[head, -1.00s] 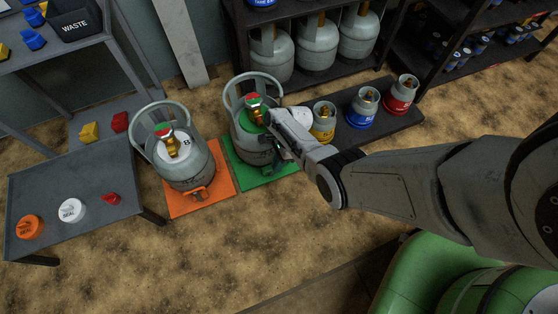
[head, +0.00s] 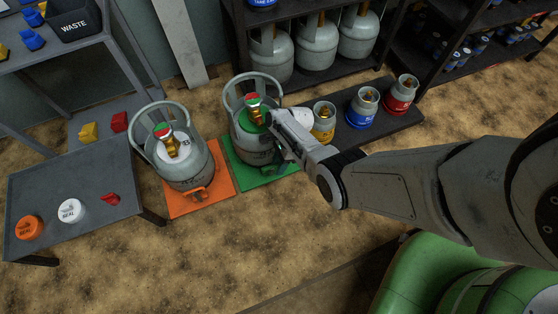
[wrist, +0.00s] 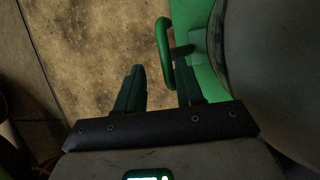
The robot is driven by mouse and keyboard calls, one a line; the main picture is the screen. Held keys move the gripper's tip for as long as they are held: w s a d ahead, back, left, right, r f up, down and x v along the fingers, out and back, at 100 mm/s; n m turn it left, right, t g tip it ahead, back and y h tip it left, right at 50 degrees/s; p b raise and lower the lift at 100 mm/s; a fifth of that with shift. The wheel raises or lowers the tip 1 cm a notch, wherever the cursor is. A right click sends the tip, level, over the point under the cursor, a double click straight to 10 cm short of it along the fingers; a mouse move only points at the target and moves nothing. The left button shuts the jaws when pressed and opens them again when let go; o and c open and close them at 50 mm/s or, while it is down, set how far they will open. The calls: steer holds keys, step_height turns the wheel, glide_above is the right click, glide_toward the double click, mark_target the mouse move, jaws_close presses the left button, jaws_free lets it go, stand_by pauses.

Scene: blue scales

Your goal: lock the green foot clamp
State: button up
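The green foot clamp (wrist: 165,42) shows in the wrist view as a green loop handle beside the green plate (wrist: 202,50). In the head view the clamp is hidden behind my wrist and gripper. A grey cylinder with a green collar (head: 249,143) stands upright on the green plate (head: 262,177). My gripper (wrist: 160,78) is open, its two dark fingers apart. The near end of the green loop appears between the fingers, closer to the right one; I cannot tell whether they touch. In the head view my gripper (head: 281,158) is low, at the right of the grey cylinder.
Another grey cylinder (head: 190,168) stands on an orange plate (head: 218,194) with an orange clamp (head: 199,193). Yellow, blue and red small cylinders stand on a dark platform (head: 390,128) behind my arm. A side table (head: 90,165) stands left. The front floor is clear.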

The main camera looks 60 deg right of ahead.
steer(key=w+p+v, duration=0.1)
steer(key=p+v, duration=0.5)
steer(key=v, duration=0.4)
steer(key=shift+s+d+r, duration=0.25)
steer(key=shift+s+r, duration=0.05)
steer(key=shift+s, duration=0.2)
steer(key=shift+c, duration=0.5)
